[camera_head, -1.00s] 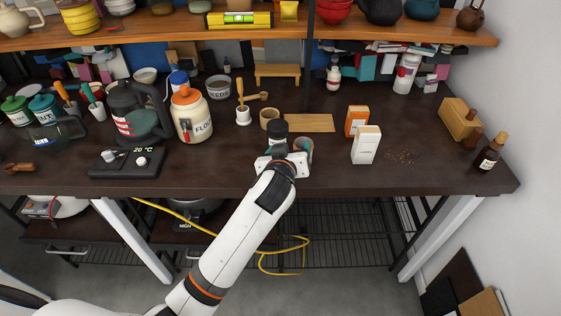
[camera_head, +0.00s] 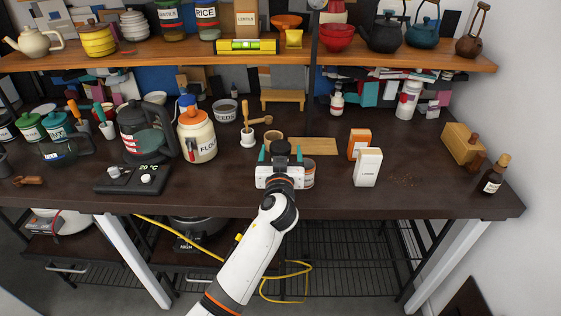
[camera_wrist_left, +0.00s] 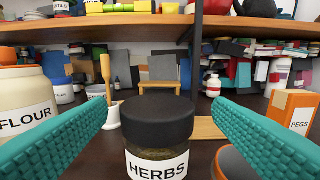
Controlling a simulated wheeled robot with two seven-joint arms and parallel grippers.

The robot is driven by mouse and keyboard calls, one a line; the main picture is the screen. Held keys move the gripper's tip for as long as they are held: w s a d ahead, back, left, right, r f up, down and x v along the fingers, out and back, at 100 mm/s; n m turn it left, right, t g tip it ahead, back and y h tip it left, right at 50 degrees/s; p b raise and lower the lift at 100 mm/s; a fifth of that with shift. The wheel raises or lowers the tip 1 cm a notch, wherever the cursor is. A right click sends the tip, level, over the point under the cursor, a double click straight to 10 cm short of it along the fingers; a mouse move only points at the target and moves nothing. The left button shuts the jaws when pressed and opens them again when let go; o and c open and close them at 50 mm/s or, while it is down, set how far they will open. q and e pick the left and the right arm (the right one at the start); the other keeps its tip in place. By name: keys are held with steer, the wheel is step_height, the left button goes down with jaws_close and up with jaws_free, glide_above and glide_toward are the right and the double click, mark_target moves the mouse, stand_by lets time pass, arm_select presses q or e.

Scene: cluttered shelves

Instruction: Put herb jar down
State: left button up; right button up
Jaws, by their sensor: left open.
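The herb jar (camera_wrist_left: 158,150), with a black lid and a white HERBS label, is upright in the left wrist view; its base is out of frame. In the head view its dark lid (camera_head: 280,148) shows just beyond my left gripper, over the front middle of the dark counter (camera_head: 225,190). My left gripper (camera_head: 281,152) is open. Its teal fingers (camera_wrist_left: 160,108) lie on either side of the jar with a visible gap on both sides. My right gripper is not in view.
A flour jar (camera_head: 198,138) and scale (camera_head: 132,178) stand left. A can (camera_head: 309,174) stands close right of the gripper. Orange (camera_head: 358,146) and white (camera_head: 368,167) boxes are farther right.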

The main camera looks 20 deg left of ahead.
mark_target(281, 141)
arm_select(q)
steer(key=p+x, duration=0.1)
steer(key=x, duration=0.3)
steer(key=shift+w+a, duration=0.2)
steer(key=shift+w, duration=0.2)
steer(key=shift+r, duration=0.15)
steer(key=c, duration=1.6)
